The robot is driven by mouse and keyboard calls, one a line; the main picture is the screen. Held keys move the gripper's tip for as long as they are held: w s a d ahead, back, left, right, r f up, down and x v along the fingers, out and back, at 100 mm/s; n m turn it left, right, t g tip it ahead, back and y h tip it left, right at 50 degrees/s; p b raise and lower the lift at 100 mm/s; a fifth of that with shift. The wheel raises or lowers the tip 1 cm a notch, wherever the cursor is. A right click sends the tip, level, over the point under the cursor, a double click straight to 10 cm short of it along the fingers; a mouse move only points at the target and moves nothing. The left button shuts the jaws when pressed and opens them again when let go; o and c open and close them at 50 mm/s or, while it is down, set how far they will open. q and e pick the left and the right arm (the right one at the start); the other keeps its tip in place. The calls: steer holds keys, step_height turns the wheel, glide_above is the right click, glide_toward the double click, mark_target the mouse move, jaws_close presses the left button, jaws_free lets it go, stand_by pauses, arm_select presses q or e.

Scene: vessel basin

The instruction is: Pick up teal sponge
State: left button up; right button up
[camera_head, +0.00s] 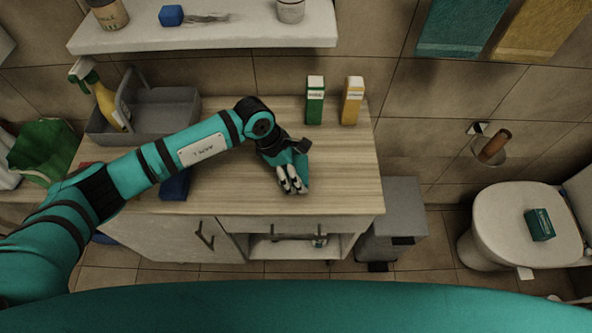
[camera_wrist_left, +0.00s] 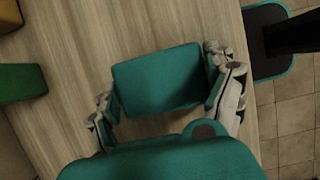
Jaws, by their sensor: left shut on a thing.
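The teal sponge (camera_wrist_left: 157,80) is a flat block with rounded edges, seen between the fingers in the left wrist view. My left gripper (camera_wrist_left: 165,85) is shut on it, with one finger at each side. In the head view my left gripper (camera_head: 292,182) is over the front right part of the wooden counter (camera_head: 345,180). There the sponge is mostly hidden by the gripper. I cannot tell whether the sponge still touches the counter. My right gripper is not in view.
A green carton (camera_head: 315,103) and a yellow carton (camera_head: 353,103) stand at the counter's back right. A grey caddy (camera_head: 165,117) with a spray bottle (camera_head: 106,103) and a blue block (camera_head: 175,184) are to the left. A grey bin (camera_head: 402,205) stands right of the counter.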

mark_target(301, 170)
arm_select(q)
steer(key=shift+r, duration=0.15)
steer(key=shift+r+b, duration=0.45)
steer(key=shift+r, duration=0.1)
step_height(301, 170, up, 2)
steer(key=shift+s+b, duration=0.15)
steer(key=shift+b, duration=0.5)
steer(key=s+r+b, duration=0.1)
steer(key=s+b, duration=0.3)
steer(key=s, duration=1.1)
steer(key=w+a+r+m+g+y, duration=0.2)
steer(key=a+r+m, duration=0.1)
steer(key=a+m, duration=0.6)
steer(key=w+a+r+m+g+y, duration=0.2)
steer(key=w+a+r+m, duration=0.1)
steer(key=a+m, duration=0.6)
steer(key=shift+a+r+g, duration=0.3)
steer(key=shift+a+r, duration=0.25)
